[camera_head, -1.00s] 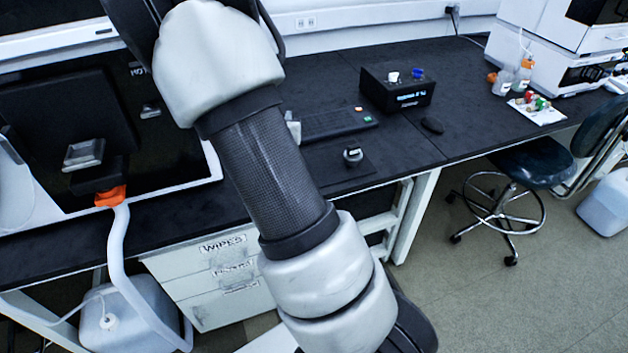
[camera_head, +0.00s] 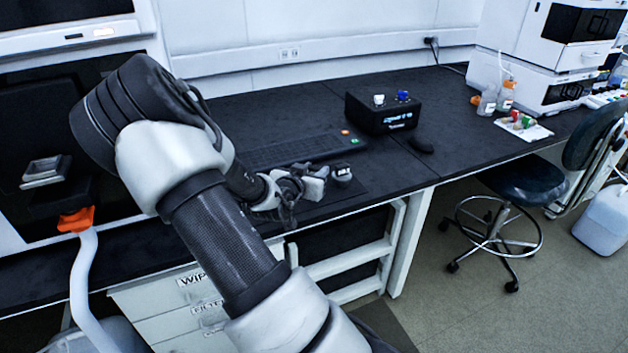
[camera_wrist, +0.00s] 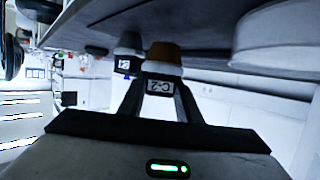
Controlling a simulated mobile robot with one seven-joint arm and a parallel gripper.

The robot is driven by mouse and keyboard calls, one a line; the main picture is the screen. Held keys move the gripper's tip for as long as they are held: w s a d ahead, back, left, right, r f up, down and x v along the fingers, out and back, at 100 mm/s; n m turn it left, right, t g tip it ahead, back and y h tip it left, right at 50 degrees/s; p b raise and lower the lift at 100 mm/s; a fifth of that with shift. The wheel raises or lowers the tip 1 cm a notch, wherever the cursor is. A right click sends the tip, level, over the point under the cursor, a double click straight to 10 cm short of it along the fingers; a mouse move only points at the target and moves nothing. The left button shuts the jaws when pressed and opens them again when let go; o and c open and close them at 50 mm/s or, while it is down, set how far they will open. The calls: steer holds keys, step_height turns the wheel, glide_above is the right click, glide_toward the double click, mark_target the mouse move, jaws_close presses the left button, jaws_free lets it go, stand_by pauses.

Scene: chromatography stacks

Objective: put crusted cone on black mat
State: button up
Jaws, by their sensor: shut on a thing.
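A brown-topped cone with a white collar and a C-2 label (camera_wrist: 162,56), which I take for the crusted cone, is between my gripper's (camera_wrist: 158,92) dark fingers in the wrist view. My gripper is shut on it. In the head view my gripper (camera_head: 312,183) is at the front of the bench, over or beside the left part of the black mat (camera_head: 350,191). The held cone is not clear there. A dark cone with a pale label (camera_head: 341,174) stands on the mat, just right of my gripper. It also shows beside the held cone in the wrist view (camera_wrist: 127,46).
A keyboard (camera_head: 290,150) lies behind my gripper. A black box with a lit display (camera_head: 383,112) stands further back, with a mouse (camera_head: 420,144) in front of it. Bottles and a stool (camera_head: 495,182) are to the right. Bench between mat and mouse is clear.

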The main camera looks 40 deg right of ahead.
steer(key=shift+f, duration=1)
steer(key=shift+f, duration=0.1)
steer(key=o, duration=1.2)
